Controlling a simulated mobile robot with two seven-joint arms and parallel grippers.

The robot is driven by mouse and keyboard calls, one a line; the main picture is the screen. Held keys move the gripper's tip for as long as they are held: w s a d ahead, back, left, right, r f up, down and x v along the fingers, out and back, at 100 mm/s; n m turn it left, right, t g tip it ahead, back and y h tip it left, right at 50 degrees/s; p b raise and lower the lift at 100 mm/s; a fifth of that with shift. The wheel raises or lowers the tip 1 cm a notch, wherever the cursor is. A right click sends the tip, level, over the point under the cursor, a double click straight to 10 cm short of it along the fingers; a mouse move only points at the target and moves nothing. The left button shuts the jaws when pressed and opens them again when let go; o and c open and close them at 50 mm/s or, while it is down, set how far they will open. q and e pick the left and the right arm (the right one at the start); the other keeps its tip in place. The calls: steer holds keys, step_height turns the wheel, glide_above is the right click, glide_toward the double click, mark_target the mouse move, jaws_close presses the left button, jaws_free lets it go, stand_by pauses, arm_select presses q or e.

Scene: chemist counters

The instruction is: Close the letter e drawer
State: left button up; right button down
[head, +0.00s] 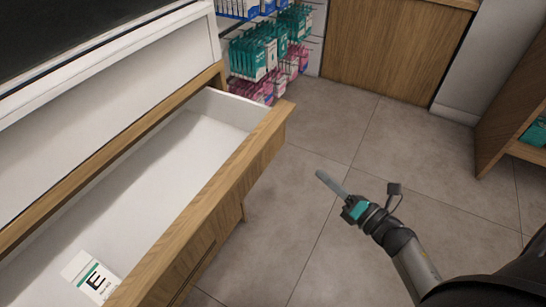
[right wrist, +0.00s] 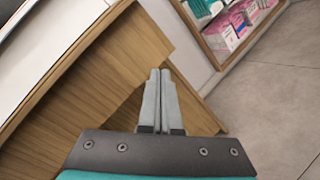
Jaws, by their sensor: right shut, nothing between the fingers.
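The letter e drawer (head: 230,165) is pulled open from the counter at the left of the head view. Its inside is white and its front is wood. A white box marked E (head: 92,277) lies in its near end. My right gripper (head: 320,174) is shut and empty, to the right of the drawer front and apart from it, over the floor. In the right wrist view my shut fingers (right wrist: 160,75) point past wooden panels (right wrist: 100,70) of the counter. My left gripper is not in view.
Racks of green and pink packets (head: 268,55) stand beyond the drawer's far end. A wooden cabinet (head: 395,50) is at the back and a shelf unit (head: 520,110) at the right. The tiled floor (head: 300,220) between is clear.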

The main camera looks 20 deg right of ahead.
steer(key=s+a+r+n+g+y, duration=0.3)
steer(key=r+n+y, duration=0.25)
steer(key=n, duration=0.85)
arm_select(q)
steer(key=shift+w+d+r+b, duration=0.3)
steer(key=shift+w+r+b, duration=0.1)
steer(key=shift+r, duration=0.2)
arm_select(e)
steer(key=x, duration=1.3)
steer(key=shift+s+a+y, duration=0.2)
steer(key=shift+a+y, duration=0.2)
steer(key=shift+y, duration=0.05)
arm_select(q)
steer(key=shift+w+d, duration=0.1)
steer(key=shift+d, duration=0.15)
